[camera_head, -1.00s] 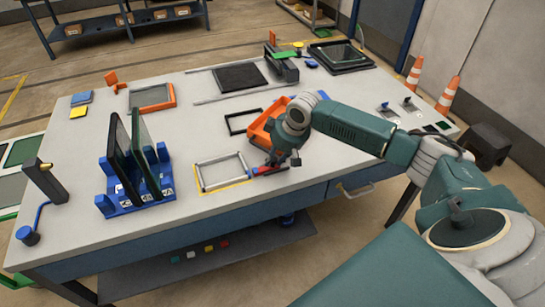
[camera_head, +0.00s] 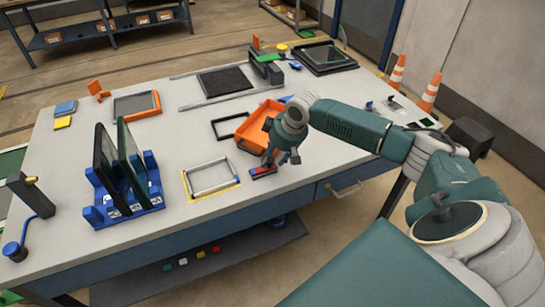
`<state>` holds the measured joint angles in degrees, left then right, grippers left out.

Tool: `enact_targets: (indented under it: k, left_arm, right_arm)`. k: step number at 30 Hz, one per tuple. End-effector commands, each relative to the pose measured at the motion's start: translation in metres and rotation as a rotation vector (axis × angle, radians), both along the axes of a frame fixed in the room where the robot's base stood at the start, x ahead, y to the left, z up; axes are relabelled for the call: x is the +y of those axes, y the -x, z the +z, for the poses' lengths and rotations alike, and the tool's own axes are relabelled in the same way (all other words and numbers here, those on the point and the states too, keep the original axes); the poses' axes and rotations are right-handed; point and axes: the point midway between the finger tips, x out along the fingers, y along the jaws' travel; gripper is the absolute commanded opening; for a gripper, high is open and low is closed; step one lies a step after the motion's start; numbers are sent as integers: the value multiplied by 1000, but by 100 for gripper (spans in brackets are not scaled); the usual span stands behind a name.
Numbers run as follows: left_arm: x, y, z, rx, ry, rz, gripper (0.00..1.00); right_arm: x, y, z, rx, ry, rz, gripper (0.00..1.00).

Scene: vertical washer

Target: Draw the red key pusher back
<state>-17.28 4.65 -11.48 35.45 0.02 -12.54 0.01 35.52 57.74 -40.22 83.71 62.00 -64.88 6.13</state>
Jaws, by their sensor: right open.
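The red key pusher (camera_head: 264,171), a small red piece with blue at its end, lies on the table near the front edge, right of a grey rectangular frame (camera_head: 211,177). My right gripper (camera_head: 272,161) points down just above and behind it. Its fingers are small and dark here, and the jaws are open. I cannot tell whether they touch the pusher. Part of the pusher may be hidden by the fingers. My left gripper is not in view.
An orange tray (camera_head: 247,136) stands right behind my right gripper. A blue rack (camera_head: 96,214) with upright dark panels stands at the left. Bare tabletop lies between the rack and the grey frame. A drawer handle (camera_head: 344,190) juts from the table's front.

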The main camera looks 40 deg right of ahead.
Motion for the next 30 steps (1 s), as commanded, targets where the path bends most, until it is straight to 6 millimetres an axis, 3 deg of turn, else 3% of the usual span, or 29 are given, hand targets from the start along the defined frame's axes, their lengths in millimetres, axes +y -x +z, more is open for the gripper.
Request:
enact_targets:
  k: [16,21,30]
  left_arm:
    - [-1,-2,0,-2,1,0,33]
    - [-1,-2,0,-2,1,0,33]
    - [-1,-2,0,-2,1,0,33]
  right_arm:
    - [-8,38,94,-5,3,-2,43]
    - [-8,43,105,-2,1,-2,43]
    - [-8,43,107,-3,1,-2,43]
